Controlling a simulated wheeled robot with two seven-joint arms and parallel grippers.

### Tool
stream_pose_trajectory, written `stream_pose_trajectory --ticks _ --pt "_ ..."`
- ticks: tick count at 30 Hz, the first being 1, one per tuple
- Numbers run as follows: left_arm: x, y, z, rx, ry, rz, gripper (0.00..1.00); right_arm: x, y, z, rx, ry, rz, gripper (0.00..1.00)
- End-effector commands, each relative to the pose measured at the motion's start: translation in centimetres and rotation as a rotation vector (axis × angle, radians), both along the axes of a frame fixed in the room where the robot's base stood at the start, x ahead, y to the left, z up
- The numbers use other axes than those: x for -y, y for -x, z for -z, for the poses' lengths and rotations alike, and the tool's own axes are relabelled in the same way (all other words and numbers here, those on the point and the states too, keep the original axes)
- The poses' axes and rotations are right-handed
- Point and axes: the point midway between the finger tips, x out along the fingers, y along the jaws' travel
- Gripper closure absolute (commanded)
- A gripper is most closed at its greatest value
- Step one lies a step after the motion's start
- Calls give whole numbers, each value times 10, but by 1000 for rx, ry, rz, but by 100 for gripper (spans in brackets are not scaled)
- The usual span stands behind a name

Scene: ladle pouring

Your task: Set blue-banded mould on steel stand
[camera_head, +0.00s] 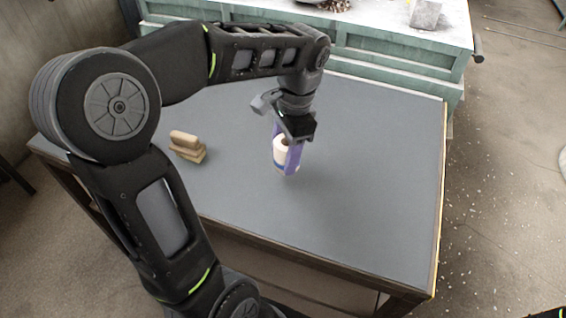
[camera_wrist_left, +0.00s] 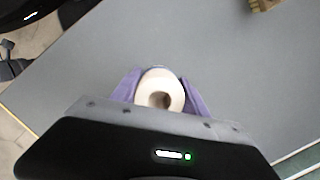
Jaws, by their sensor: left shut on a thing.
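The blue-banded mould (camera_head: 280,153) is a small cream cylinder with a blue band low on its side. In the left wrist view its round cream top (camera_wrist_left: 148,86) shows a dark hole in the middle. My left gripper (camera_head: 287,157) is shut on the mould, with its purple fingers on both sides of it. The mould looks upright. I cannot tell if its base touches the table or hangs a little above it. I see no steel stand in either view. My right gripper is not in view.
The grey table (camera_head: 370,190) is largely clear around the mould. A wooden block-like tool with a handle (camera_head: 187,146) lies on the left part of the table. A green bench (camera_head: 385,45) with grey lumps on top stands behind. My left arm hides part of the table.

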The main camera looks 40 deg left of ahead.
Motion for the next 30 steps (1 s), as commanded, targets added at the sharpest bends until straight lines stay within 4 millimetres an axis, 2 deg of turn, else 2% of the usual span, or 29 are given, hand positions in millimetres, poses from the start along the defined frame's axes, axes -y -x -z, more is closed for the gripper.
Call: stream_pose_trajectory --ticks 7,15,27,28,30 --pt "0 0 3 -1 0 0 100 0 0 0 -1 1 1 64" --pt "0 1 35 -2 0 -1 100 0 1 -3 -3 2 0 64" --pt "0 0 41 1 0 -1 100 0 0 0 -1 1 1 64" --pt "0 0 41 1 0 -1 46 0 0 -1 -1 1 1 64" --pt "0 0 40 0 0 -1 41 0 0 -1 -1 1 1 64"
